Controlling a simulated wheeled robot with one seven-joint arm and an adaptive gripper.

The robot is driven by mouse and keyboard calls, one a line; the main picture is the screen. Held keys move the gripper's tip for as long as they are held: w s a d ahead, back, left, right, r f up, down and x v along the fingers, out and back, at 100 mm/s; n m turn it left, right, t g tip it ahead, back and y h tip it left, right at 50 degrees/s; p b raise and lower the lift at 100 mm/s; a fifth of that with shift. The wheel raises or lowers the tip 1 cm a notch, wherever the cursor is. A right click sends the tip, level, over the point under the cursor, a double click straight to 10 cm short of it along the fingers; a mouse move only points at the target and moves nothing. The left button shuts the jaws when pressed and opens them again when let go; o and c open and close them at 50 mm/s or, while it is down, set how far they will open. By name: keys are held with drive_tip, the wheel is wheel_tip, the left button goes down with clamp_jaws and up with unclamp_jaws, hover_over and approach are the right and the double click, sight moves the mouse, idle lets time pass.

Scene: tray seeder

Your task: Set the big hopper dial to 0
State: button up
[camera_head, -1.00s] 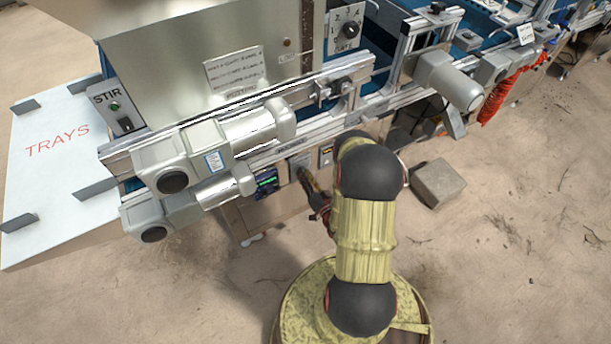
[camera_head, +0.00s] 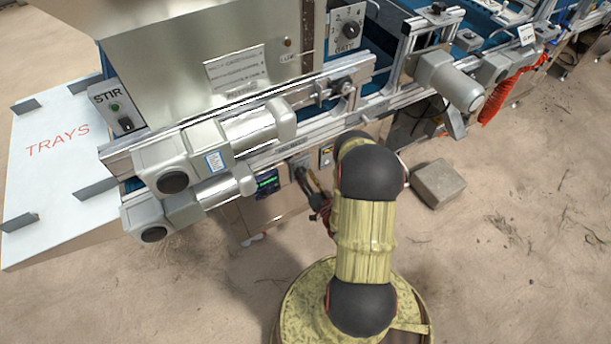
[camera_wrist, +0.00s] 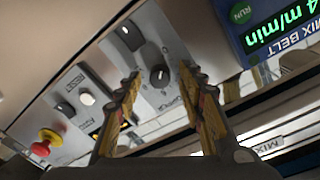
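The hopper (camera_head: 190,50) is a large metal box at the top of the head view. Its dial plate, marked GATE, carries a black knob (camera_head: 351,30) with small numbers around it; I cannot read its setting surely. My gripper (camera_head: 307,180) is low in front of the machine, well below that plate and partly hidden by my arm. In the wrist view my gripper (camera_wrist: 160,72) is open and empty. A dark round knob (camera_wrist: 159,76) on a grey panel shows between its fingertips; I cannot tell whether they touch it.
The wrist view shows another knob (camera_wrist: 129,32), a red stop button (camera_wrist: 43,143) and a MIX BELT display (camera_wrist: 275,28). Grey motors (camera_head: 190,155) and metal rails jut out below the hopper. A stone block (camera_head: 438,183) lies on open sand at right.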

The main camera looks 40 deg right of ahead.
drive_tip(key=v, duration=1.2)
idle(0.5)
